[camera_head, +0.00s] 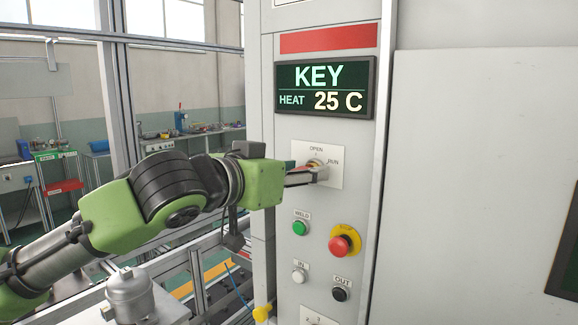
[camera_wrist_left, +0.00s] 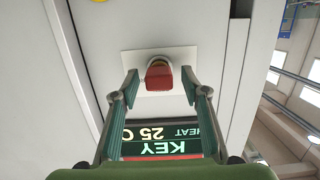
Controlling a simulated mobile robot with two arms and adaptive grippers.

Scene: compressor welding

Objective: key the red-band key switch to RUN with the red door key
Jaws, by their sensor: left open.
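The key switch plate (camera_head: 330,178) is a pale square with OPEN at its top and RUN at its right. It is on the grey control panel, under the display and the red band (camera_head: 330,38). The red door key (camera_wrist_left: 158,77) sits at the switch in the left wrist view, its red head facing the camera. My left gripper (camera_head: 312,172) reaches the switch from the left. In the left wrist view its open fingers (camera_wrist_left: 160,82) stand on both sides of the key head, with a gap each side. They partly hide the switch in the head view, so I cannot tell its setting.
The display (camera_head: 325,88) reads KEY, HEAT 25 C. Below the switch are a green WELD button (camera_head: 300,227), a red emergency knob (camera_head: 344,241), a white IN button (camera_head: 299,275) and a black OUT button (camera_head: 340,293). A metal frame stands at the left.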

